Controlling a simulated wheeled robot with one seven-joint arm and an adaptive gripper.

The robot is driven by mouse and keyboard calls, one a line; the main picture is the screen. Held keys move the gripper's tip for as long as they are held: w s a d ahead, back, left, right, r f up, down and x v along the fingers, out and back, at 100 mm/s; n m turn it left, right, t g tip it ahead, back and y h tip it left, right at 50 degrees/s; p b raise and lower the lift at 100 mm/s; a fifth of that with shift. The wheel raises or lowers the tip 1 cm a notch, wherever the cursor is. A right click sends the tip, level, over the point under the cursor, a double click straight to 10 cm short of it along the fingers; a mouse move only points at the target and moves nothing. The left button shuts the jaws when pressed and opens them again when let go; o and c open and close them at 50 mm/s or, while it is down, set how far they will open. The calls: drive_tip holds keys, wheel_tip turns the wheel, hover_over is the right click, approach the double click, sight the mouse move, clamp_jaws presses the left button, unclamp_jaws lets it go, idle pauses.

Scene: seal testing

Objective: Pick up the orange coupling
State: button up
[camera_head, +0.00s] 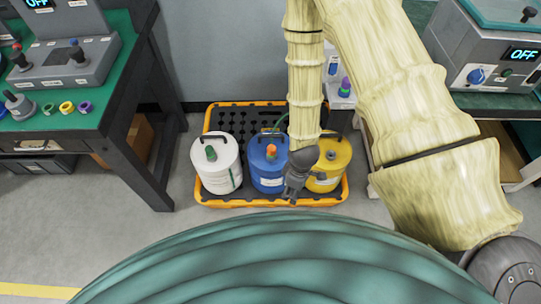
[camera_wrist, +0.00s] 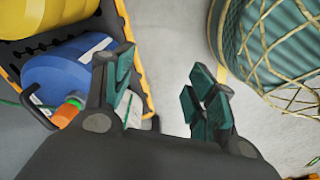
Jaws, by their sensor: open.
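The orange coupling (camera_head: 271,150) sits on top of the blue canister (camera_head: 266,178) in the head view. In the wrist view the orange coupling (camera_wrist: 66,114) is at the left, beside the blue canister (camera_wrist: 65,82), with a green part next to it. My gripper (camera_head: 291,192) hangs in front of the gap between the blue and yellow canisters, to the right of the coupling. In the wrist view my gripper (camera_wrist: 160,84) is open, with only grey floor between its fingers. The coupling is outside the fingers, left of them.
An orange-rimmed black spill tray (camera_head: 213,203) holds the blue canister, a white canister (camera_head: 216,170) and a yellow canister (camera_head: 330,165). A dark green-topped table (camera_head: 95,118) with several small rings stands left. A grey OFF-display unit (camera_head: 497,62) stands right.

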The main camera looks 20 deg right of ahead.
drive_tip(key=w+a+r+n+b, duration=0.1)
drive_tip(key=w+n+b, duration=0.55)
drive_tip(key=w, duration=0.65)
drive_tip(key=n+b, duration=0.1)
drive_tip(key=n, duration=0.7)
approach(272, 148)
drive_tip(key=shift+w+a+f+h, duration=0.15)
drive_tip(key=shift+a+h, duration=0.15)
drive_tip(key=shift+a, duration=0.05)
drive_tip(key=shift+f+b, duration=0.7)
drive_tip(key=shift+f, duration=4.6)
drive_tip(key=c, duration=1.2)
